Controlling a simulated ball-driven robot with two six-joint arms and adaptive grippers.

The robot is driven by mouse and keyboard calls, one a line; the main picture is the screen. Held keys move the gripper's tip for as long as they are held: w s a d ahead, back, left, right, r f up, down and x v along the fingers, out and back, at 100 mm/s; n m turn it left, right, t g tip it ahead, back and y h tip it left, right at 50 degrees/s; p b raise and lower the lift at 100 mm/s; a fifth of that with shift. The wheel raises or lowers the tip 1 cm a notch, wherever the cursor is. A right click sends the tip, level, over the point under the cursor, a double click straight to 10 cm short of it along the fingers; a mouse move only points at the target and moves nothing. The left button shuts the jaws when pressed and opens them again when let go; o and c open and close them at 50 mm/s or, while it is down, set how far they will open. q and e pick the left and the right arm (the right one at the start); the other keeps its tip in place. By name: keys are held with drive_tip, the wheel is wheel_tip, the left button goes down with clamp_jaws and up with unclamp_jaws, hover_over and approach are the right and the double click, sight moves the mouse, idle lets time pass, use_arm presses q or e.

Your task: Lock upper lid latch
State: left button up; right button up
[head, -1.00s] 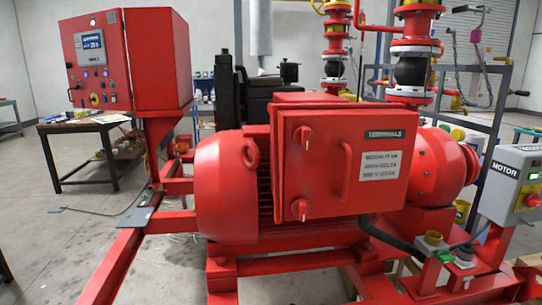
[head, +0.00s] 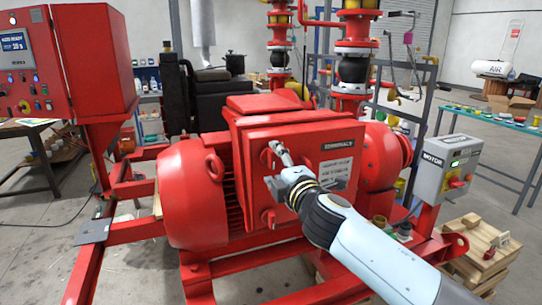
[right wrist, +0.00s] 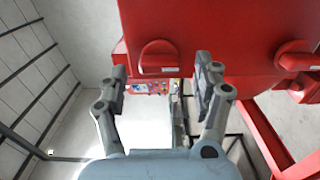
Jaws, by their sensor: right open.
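The red terminal box lid (head: 310,165) is closed on the red motor. In the head view my right gripper (head: 275,168) is in front of the lid's left edge and partly hides the upper latch (head: 268,158). The lower latch (head: 268,218) shows below it. In the right wrist view the upper latch (right wrist: 158,57) is a red knob framed between the open fingers of my right gripper (right wrist: 162,72), which hold nothing. I cannot tell how far the fingertips are from it. The lower latch (right wrist: 297,60) is at the right there. My left gripper is out of view.
A red control cabinet (head: 100,65) stands at the left. A grey motor switch box (head: 447,168) stands right of the motor. Red pipes with valves (head: 352,60) rise behind it. A wooden pallet (head: 480,250) is at lower right, and skid rails (head: 85,260) run along the floor.

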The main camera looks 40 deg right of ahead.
sight(274, 161)
drive_tip(key=shift+x, duration=1.6)
drive_tip(key=shift+d, duration=0.1)
drive_tip(key=shift+c, duration=0.4)
drive_tip(key=shift+c, duration=1.1)
drive_tip(key=c, duration=0.9)
